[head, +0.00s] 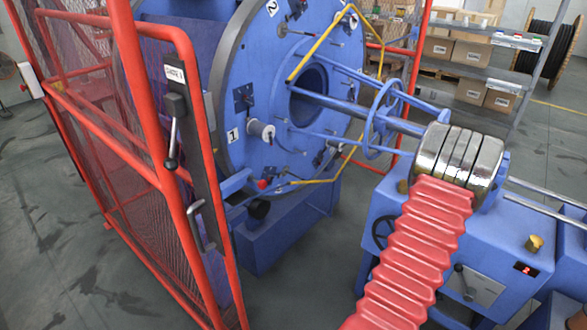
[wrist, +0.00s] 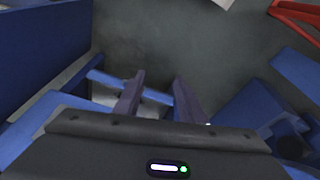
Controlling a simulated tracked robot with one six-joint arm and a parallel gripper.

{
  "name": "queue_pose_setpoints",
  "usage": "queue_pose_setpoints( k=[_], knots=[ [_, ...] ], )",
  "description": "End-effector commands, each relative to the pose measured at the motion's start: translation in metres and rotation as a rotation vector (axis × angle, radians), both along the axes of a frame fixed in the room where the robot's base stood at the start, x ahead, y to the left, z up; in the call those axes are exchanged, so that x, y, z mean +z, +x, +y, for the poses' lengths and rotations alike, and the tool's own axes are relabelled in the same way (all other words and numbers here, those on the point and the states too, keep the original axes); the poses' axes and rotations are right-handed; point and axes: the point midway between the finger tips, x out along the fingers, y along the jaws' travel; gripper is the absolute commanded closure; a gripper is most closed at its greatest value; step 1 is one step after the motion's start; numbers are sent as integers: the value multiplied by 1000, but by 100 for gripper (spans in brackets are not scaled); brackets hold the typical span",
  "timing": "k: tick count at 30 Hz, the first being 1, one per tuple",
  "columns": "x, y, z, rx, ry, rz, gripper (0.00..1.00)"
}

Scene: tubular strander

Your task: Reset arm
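In the wrist view, my gripper (wrist: 159,80) shows two dark fingers standing apart, with nothing held between them. Grey floor and part of a blue bar (wrist: 158,93) show behind and between the fingers. A white strip and a green light are lit on the gripper's dark body. I cannot make out my gripper in the head view. A red ribbed sleeve (head: 415,250) rises from the bottom of the head view towards shiny metal rings (head: 458,155) and covers part of the blue machine there.
A red-framed mesh guard (head: 110,130) with a black handle stands at left. The blue strander drum (head: 290,100) fills the middle. A blue bench (head: 490,250) with a red display is at right. Shelves with cartons (head: 468,52) stand behind. Bare floor (head: 50,240) lies lower left.

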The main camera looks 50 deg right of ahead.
Motion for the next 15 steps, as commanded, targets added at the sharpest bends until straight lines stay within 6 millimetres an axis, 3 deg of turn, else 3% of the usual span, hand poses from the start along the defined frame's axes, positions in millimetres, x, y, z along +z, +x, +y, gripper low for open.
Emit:
queue_pose_setpoints(
  k=[15],
  knots=[
    [110, 96, 56, 196, 140, 30, 63]
  ],
)
